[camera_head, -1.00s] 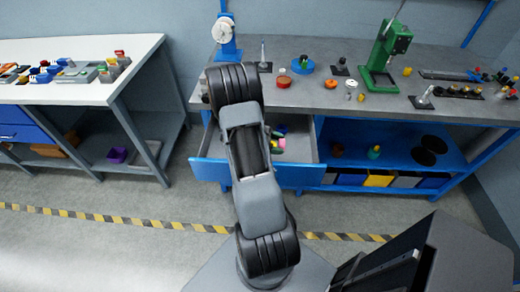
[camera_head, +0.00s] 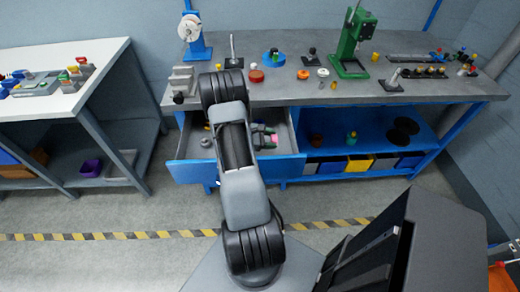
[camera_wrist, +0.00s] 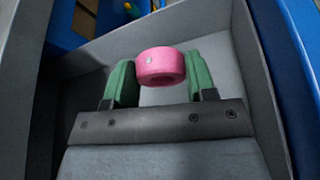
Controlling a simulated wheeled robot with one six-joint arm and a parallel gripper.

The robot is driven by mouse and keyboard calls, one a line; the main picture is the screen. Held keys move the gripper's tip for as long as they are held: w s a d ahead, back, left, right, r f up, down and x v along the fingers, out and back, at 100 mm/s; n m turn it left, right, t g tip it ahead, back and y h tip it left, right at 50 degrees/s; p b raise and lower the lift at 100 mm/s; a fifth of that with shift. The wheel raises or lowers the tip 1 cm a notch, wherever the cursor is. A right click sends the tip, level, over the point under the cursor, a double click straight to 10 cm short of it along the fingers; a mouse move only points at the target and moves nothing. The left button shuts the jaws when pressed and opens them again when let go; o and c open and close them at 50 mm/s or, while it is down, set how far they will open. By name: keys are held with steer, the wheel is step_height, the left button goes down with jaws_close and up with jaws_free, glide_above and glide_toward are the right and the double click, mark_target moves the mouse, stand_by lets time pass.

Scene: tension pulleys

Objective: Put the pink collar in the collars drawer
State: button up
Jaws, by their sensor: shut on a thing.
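The pink collar (camera_wrist: 160,66) is held between the two green fingers of my gripper (camera_wrist: 161,78) in the wrist view. My gripper is shut on it, and the collar's hole faces the camera. In the head view the collar (camera_head: 275,138) shows as a small pink spot within the outline of the open drawer. The grey drawer with a blue front (camera_head: 188,172) is pulled out under the workbench. Its pale walls (camera_wrist: 215,48) surround the gripper in the wrist view. My arm covers the drawer's middle in the head view. The exact height of the collar above the drawer floor is unclear.
The grey workbench (camera_head: 330,92) above the drawer carries a green press (camera_head: 352,42), a blue stand (camera_head: 191,35) and several small parts. A blue lower shelf (camera_head: 385,128) lies right of the drawer. A white table (camera_head: 60,85) stands at the left.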

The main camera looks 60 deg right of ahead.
steer(key=w+f, duration=0.1)
steer(key=f, duration=0.1)
steer(key=w+a+f, duration=0.1)
steer(key=f, duration=0.1)
steer(key=shift+w+a, duration=0.15)
steer(key=shift+w, duration=0.25)
steer(key=shift+w+a+f, duration=0.1)
steer(key=shift+w+f, duration=0.1)
steer(key=shift+f, duration=1.55)
steer(key=shift+f, duration=0.15)
steer(key=o, duration=1)
steer(key=shift+c, duration=0.2)
steer(key=shift+r, duration=0.2)
steer(key=b+v, duration=0.1)
steer(key=v, duration=1.1)
